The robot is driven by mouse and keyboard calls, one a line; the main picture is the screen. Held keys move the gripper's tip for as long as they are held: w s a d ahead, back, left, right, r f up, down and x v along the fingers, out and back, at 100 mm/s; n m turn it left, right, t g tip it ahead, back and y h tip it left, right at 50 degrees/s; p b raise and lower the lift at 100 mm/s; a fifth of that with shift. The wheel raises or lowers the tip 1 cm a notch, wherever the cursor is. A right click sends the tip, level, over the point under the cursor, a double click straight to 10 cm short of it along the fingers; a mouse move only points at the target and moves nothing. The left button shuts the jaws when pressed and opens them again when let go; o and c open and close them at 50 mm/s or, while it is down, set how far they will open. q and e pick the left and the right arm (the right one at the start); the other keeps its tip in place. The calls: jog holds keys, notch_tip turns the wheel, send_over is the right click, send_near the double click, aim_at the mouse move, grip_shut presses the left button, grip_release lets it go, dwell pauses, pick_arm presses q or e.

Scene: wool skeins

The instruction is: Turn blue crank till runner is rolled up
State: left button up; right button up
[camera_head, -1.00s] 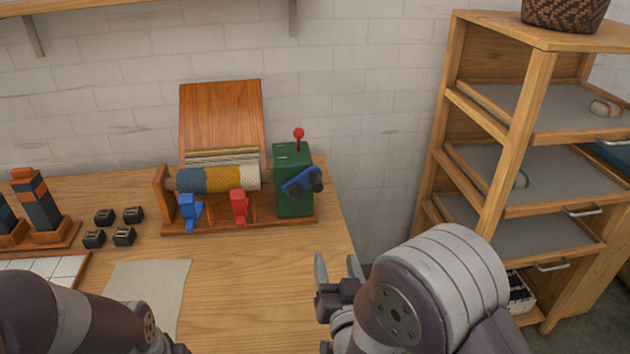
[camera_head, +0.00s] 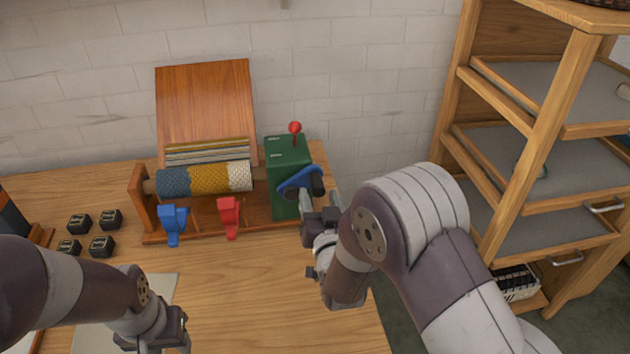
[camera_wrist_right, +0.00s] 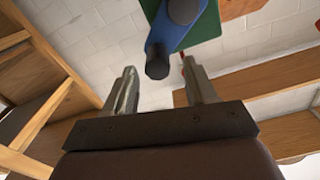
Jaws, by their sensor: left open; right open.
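The runner (camera_head: 205,179), blue, yellow and white, lies around the roller left of the box, below a tilted wooden board. My right gripper (camera_head: 322,205) is open just below the crank. In the right wrist view the open fingers (camera_wrist_right: 160,88) point toward the blue crank (camera_wrist_right: 168,38), whose end shows between and above the fingertips, with nothing held. My left gripper (camera_head: 165,347) is low at the left front, partly cut off by the frame.
A blue clip (camera_head: 173,222) and a red clip (camera_head: 229,215) stand on the device's front. Several small black blocks (camera_head: 101,246) lie to the left. A wooden shelf unit (camera_head: 535,120) stands at right. The table front middle is clear.

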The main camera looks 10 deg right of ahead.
aim_at(318, 194)
jog(key=w, duration=0.4)
jog(key=shift+f, duration=0.1)
jog(key=shift+w, duration=0.55)
jog(key=shift+c, duration=0.3)
